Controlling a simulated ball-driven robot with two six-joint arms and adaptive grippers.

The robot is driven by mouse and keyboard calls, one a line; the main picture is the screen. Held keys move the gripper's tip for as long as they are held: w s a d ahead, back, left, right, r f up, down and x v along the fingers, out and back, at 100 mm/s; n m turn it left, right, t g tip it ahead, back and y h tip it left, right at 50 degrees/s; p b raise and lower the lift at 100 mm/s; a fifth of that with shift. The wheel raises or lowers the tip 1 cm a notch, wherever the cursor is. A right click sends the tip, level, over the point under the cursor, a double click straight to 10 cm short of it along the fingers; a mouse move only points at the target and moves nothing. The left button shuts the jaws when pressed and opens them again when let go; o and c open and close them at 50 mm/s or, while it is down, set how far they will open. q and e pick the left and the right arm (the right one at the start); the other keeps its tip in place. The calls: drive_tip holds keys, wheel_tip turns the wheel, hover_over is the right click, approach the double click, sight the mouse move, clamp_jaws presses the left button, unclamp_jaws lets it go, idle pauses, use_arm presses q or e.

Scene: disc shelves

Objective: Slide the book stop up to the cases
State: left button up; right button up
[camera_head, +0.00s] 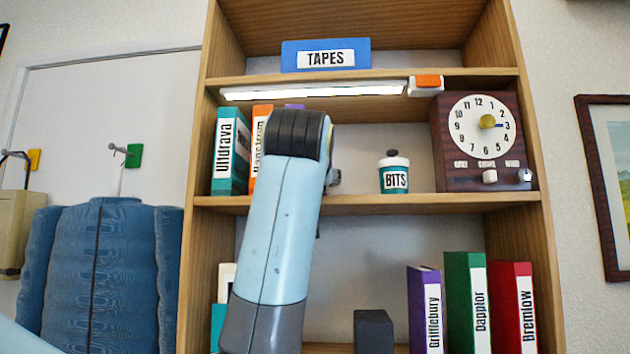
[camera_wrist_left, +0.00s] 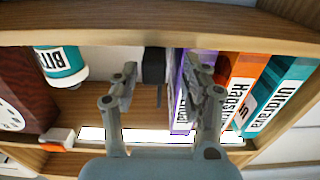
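My left gripper (camera_wrist_left: 161,80) is open at the middle shelf, its two fingers apart. A dark block (camera_wrist_left: 154,64), likely the book stop, shows between and beyond the fingers in the left wrist view. It stands beside the purple case (camera_wrist_left: 184,95), with little or no gap; I cannot tell if they touch. The orange case (camera_wrist_left: 240,80) and teal case (camera_wrist_left: 282,95) stand beyond the purple one. In the head view my left arm hides the block and most of the purple case (camera_head: 294,106); the teal case (camera_head: 230,150) shows clearly. My right gripper is out of view.
A BITS jar (camera_head: 394,172) and a clock (camera_head: 484,142) stand right on the middle shelf (camera_head: 370,203). A lamp strip (camera_head: 315,91) hangs above. Below, another dark block (camera_head: 374,331) stands left of the purple, green (camera_head: 466,300) and red (camera_head: 512,305) cases.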

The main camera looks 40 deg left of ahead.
use_arm(q)
drive_tip(key=v, duration=0.7)
drive_tip(key=shift+s+d, duration=0.15)
drive_tip(key=shift+s, duration=0.1)
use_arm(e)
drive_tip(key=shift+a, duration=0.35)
